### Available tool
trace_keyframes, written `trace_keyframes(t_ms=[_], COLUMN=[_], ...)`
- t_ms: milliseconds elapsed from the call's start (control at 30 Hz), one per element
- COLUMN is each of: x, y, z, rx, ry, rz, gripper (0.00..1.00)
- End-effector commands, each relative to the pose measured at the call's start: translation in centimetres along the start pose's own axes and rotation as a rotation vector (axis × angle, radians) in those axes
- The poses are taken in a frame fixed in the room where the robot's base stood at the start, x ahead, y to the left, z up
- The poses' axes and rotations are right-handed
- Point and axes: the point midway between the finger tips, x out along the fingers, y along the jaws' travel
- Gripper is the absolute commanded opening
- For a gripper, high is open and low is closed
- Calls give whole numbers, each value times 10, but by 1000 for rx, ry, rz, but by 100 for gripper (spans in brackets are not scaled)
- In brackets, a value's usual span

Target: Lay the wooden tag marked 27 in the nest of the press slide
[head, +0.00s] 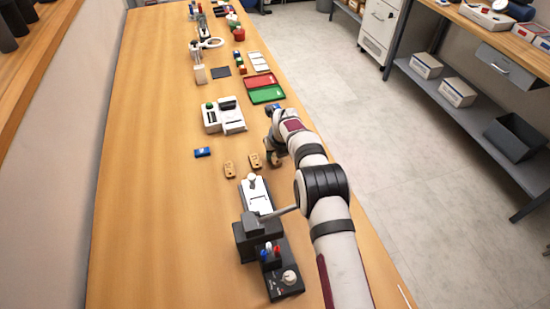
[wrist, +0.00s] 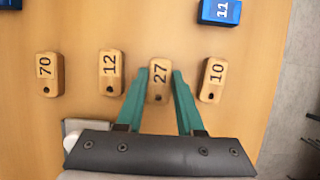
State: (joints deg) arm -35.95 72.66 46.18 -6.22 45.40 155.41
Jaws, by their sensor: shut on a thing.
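The wooden tag marked 27 (wrist: 159,88) lies between the two teal fingers of my gripper (wrist: 162,76) in the wrist view. The fingers are shut on its sides. In the head view my gripper (head: 274,158) is low at the table, right of two wooden tags; tag 27 is hard to make out there. The press slide (head: 258,198) is a pale plate with a white knob, in front of the black press (head: 247,245). Its nest is too small to make out. A grey corner with a white knob shows at the lower left in the wrist view.
Tags 70 (wrist: 46,75), 12 (wrist: 112,72) and 10 (wrist: 212,80) lie in the same row, with 12 and 10 close beside the fingers. A blue block marked 11 (wrist: 219,11) is farther back. A control box (head: 283,278) stands before the press. The table's left side is clear.

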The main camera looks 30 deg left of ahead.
Motion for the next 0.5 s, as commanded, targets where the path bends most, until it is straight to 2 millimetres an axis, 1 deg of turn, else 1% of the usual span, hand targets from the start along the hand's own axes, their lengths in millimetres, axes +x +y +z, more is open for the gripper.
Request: trace_keyframes(t_ms=[333,433,500], x=[-2,-9,-18], y=[0,0,0], z=[1,4,8], rx=[0,0,-1], ry=[-1,-2,-3], rz=[0,-1,-1], gripper=[0,0,0])
